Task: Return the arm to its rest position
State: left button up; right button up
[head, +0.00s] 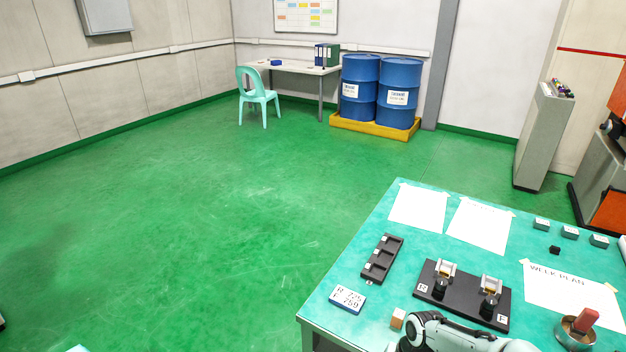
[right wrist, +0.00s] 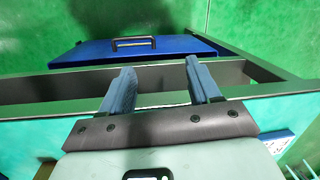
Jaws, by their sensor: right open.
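My right gripper (right wrist: 158,78) shows in the right wrist view with its two blue-grey fingers apart and nothing between them. Beyond the fingers are a dark frame bar and a blue panel (right wrist: 145,48) with a black handle. Links of my arm (head: 455,335) show at the bottom of the head view, over the near edge of the teal-topped table (head: 345,270). Neither gripper's fingers show in the head view. My left gripper is out of sight.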

jog(key=s+a+f+y+p, duration=0.1)
jog(key=s+a+f, duration=0.1)
jog(key=s+f, duration=0.5)
jog(key=s+a+f+y+p, duration=0.1)
jog(key=s+a+f, duration=0.25)
jog(key=f, duration=0.55)
jog(key=s+f, duration=0.2)
jog(key=s, duration=0.5)
jog(key=s+f+p, duration=0.1)
jog(key=s+f, duration=0.1)
jog(key=s, duration=0.5)
jog(key=shift+s+a+f, duration=0.25)
jog(key=shift+a, duration=0.1)
jog(key=c, duration=0.4)
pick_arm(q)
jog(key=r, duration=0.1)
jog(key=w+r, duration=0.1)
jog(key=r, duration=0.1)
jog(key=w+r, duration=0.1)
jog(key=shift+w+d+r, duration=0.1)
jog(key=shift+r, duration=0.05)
pick_arm(e)
jog(key=shift+o, duration=0.2)
jog(key=shift+d, duration=0.1)
